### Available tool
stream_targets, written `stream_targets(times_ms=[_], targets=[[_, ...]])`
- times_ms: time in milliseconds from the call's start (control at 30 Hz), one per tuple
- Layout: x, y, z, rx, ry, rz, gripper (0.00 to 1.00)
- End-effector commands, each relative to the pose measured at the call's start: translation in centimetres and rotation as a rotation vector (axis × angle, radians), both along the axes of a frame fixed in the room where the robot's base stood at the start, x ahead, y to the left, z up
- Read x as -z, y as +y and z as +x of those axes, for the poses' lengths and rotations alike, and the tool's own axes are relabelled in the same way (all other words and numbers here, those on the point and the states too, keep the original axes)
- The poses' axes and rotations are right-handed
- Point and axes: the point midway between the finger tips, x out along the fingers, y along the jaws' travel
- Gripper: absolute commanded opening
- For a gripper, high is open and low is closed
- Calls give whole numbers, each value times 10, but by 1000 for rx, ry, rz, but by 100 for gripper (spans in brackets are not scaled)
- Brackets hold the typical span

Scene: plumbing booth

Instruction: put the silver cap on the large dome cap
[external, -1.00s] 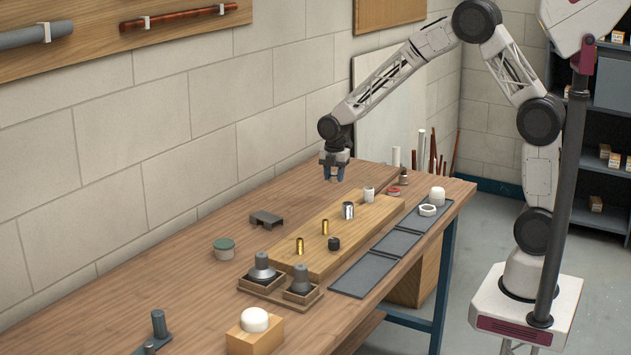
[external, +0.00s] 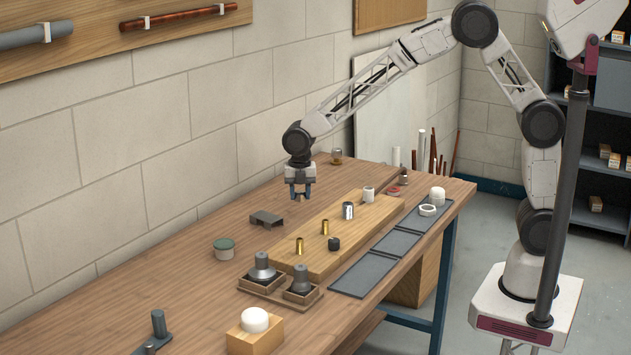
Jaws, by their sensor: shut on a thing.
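My gripper (external: 300,195) hangs above the back part of the bench, pointing down. It is shut on a small, pale, metallic-looking piece, which seems to be the silver cap (external: 300,197); the fingers hide most of it. A large white dome cap (external: 255,319) sits on a wooden block (external: 247,342) at the front of the bench, well apart from my gripper. A smaller-looking white dome (external: 437,194) stands at the far right end.
A wooden board (external: 345,235) holds a silver sleeve (external: 348,210), brass pieces (external: 299,246) and a black fitting (external: 334,243). Grey plungers stand in a wooden tray (external: 262,286). Bare bench surrounds the tin.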

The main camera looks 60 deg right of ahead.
Motion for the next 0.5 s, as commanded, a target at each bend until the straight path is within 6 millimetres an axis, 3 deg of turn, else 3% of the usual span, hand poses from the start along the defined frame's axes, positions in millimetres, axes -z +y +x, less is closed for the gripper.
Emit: stream_targets(times_ms=[500], targets=[[-17,129,-47,-231,-1,1,14]])
